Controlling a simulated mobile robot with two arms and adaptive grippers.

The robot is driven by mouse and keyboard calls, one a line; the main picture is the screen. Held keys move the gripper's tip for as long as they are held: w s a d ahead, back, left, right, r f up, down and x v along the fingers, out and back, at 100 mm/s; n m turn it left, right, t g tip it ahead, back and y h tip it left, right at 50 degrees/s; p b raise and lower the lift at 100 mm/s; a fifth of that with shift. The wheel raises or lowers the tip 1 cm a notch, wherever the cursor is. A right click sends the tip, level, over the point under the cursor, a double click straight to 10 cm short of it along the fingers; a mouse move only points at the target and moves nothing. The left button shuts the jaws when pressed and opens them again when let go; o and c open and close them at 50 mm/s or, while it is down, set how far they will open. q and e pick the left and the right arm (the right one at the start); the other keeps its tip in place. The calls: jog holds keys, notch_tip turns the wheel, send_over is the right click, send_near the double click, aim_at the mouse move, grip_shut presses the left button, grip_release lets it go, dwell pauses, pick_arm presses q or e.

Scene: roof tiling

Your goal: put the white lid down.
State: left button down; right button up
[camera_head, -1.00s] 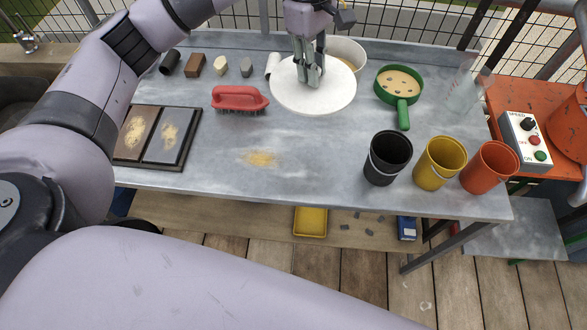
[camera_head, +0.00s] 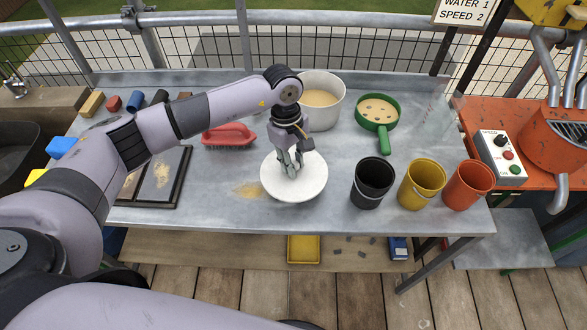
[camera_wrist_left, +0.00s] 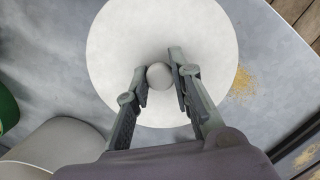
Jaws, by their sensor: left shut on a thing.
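The white lid (camera_head: 308,188) is a round disc over the middle of the grey table, in front of the white pot. My left gripper (camera_head: 291,172) is above its centre and shut on its knob. In the left wrist view the lid (camera_wrist_left: 125,45) shows the round grey knob (camera_wrist_left: 159,76) between the two fingers of my left gripper (camera_wrist_left: 160,82). I cannot tell whether the lid touches the table. The white pot (camera_head: 330,108) stands uncovered with tan material inside. My right gripper is not in view.
A sand-coloured patch (camera_head: 247,190) lies just left of the lid. A red brush (camera_head: 228,135) is behind left. Black (camera_head: 368,186), yellow (camera_head: 421,186) and orange (camera_head: 467,187) buckets stand to the right. A green sieve (camera_head: 377,112) is behind right. Table between brush and sieve is partly clear.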

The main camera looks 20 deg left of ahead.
pick_arm(q)
notch_tip(320, 180, down, 4)
jog(key=shift+s+p, duration=0.1)
jog(key=shift+p, duration=0.35)
jog(key=shift+f, duration=0.15)
jog(key=shift+f+b, duration=0.25)
jog(key=shift+b, duration=0.1)
jog(key=c, duration=1.4)
grip_release()
jog(key=shift+r, duration=0.1)
jog(key=shift+r+p, duration=0.2)
jog(key=shift+p, duration=0.1)
jog(key=r, duration=0.4)
jog(key=a+r+b, duration=0.1)
jog(key=r, duration=0.3)
jog(key=w+r+b, duration=0.1)
jog(key=r, duration=0.2)
jog(key=shift+a+r, duration=0.3)
jog(key=shift+r, duration=0.1)
